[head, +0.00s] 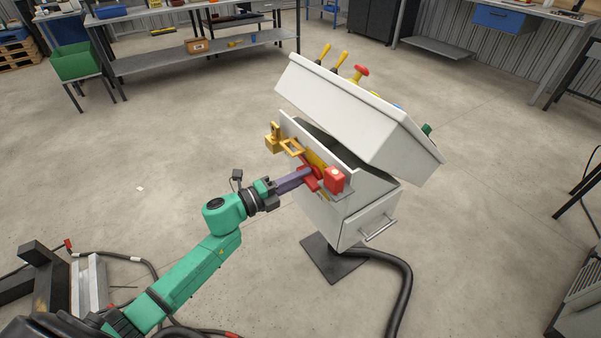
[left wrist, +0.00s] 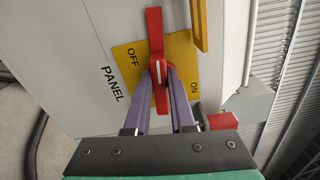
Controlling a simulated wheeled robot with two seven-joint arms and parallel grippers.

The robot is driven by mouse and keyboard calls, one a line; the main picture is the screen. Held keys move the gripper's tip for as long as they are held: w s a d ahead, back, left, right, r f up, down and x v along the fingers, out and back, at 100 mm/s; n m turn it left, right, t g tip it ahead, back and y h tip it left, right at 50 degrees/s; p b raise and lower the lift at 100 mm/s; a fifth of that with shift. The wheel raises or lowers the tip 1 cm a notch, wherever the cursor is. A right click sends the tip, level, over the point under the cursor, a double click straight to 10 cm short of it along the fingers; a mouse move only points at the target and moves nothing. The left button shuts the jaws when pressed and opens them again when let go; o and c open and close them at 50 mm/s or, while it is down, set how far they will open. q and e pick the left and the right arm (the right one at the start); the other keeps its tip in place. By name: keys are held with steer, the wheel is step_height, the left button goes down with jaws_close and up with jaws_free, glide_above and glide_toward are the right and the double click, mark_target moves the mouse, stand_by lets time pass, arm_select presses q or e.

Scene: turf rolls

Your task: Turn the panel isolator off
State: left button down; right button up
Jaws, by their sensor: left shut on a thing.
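The panel isolator is a red handle (left wrist: 156,38) on a yellow plate (left wrist: 127,60), on the side of a white cabinet (head: 325,210). The plate reads OFF on the left and ON on the lower right in the left wrist view, with PANEL beside it. The handle lies roughly up and down in that view, between the two words; its white mark shows between my fingers. My left gripper (left wrist: 161,78) is shut on the handle, one purple finger on each side. In the head view, the gripper (head: 306,176) partly hides the handle. My right gripper is out of view.
A yellow bracket (head: 291,147) and a red block (head: 334,180) sit close on either side of the handle. The cabinet's sloped top (head: 350,105) carries levers and a red knob (head: 361,71). A black cable (head: 402,290) runs from its foot.

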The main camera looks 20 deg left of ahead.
arm_select(q)
steer(key=shift+f+n, duration=0.1)
steer(key=shift+n, duration=0.5)
steer(key=shift+p, duration=0.3)
steer(key=c, duration=0.8)
jaws_free()
steer(key=shift+o, duration=0.2)
steer(key=shift+s+a, duration=0.1)
steer(key=b+v, duration=0.1)
steer(key=v, duration=1.3)
steer(key=shift+s, duration=0.2)
steer(key=shift+a+f+n, duration=0.1)
steer(key=shift+a+n, duration=0.05)
steer(key=shift+n, duration=0.15)
